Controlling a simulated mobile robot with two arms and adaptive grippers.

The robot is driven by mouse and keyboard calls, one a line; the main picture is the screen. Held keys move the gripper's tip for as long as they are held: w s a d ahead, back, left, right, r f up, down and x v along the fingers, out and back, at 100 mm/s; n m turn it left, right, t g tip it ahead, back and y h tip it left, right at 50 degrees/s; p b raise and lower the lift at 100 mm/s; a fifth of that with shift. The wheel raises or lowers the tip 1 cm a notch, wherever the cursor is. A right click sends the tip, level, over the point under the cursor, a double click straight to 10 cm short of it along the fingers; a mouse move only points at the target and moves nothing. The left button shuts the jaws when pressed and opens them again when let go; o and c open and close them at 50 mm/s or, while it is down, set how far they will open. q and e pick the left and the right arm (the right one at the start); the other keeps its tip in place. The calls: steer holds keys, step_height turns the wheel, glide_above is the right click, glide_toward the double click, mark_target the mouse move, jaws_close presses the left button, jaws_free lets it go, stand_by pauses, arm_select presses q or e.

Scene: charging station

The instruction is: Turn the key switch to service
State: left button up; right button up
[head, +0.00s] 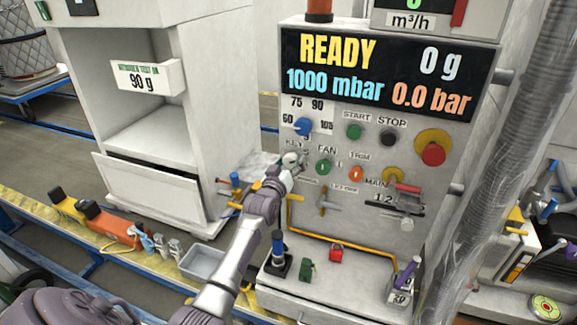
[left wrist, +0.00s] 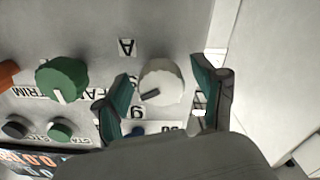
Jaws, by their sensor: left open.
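The key switch is a pale round knob (head: 291,158) beside the KEY label on the panel. In the left wrist view, which is upside down, this knob (left wrist: 163,80) has a dark mark pointing to the lower left. A small label "A" (left wrist: 127,47) sits up and left of it; another label below it is partly hidden by a finger. My left gripper (head: 286,166) is at the switch. In the left wrist view its open fingers (left wrist: 161,72) stand on either side of the knob, with visible gaps. My right gripper is not in view.
The green FAN knob (head: 323,167) and orange TRIM knob (head: 356,174) are close by. The blue selector knob (head: 303,126) is just above the switch. A display (head: 386,76) reads READY. A white cabinet (head: 150,143) stands to the left.

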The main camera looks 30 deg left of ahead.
arm_select(q)
steer(key=v, duration=1.2)
steer(key=shift+d, duration=0.1)
